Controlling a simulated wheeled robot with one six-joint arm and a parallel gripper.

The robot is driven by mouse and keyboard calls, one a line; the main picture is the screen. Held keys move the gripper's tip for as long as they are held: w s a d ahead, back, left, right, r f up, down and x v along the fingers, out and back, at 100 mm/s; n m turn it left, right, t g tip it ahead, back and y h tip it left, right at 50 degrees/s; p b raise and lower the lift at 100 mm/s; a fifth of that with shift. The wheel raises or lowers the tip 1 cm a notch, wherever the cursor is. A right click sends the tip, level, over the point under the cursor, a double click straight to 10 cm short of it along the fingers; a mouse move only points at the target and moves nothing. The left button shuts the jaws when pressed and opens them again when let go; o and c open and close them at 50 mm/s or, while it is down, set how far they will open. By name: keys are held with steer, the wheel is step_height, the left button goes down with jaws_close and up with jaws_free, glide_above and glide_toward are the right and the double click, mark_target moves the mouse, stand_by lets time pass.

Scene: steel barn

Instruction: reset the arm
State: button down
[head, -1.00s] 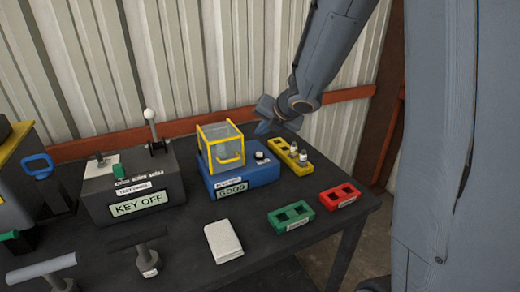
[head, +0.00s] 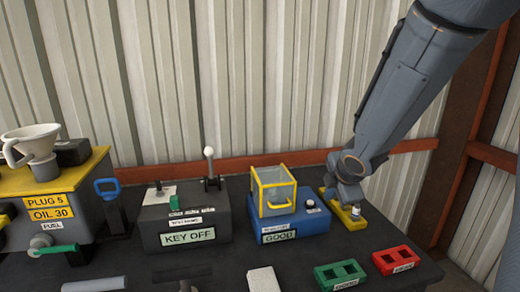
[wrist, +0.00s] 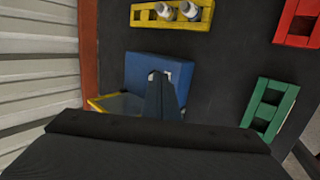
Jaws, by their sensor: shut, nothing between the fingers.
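My gripper (head: 336,181) hangs at the end of my arm at the right rear of the table, beside the blue tester box and in front of part of the yellow rack in the head view. In the wrist view my gripper (wrist: 160,78) is shut and empty, its fingers pointing over the blue box (wrist: 140,66). Whether it touches the box cannot be told. The box carries a yellow-framed clear cover (head: 273,190) and a label reading GOOD. The yellow rack (wrist: 185,23) holds two small white-topped bottles.
A green rack (head: 340,275) and a red rack (head: 396,260) lie at the front right. A grey KEY OFF box (head: 186,222) with an upright lever stands left of the blue box. A white block (head: 263,280) lies in front. The corrugated wall is close behind.

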steer(key=s+a+f+m+g, duration=0.1)
steer(key=s+f+m+g, duration=0.1)
steer(key=s+m, duration=0.7)
steer(key=s+a+f+m+g, duration=0.2)
steer(key=s+f+m+g, duration=0.1)
steer(key=s+m, duration=0.7)
steer(key=shift+s+a+f+m+g, duration=0.25)
steer(key=shift+s+g, duration=0.35)
steer(key=shift+s, duration=0.4)
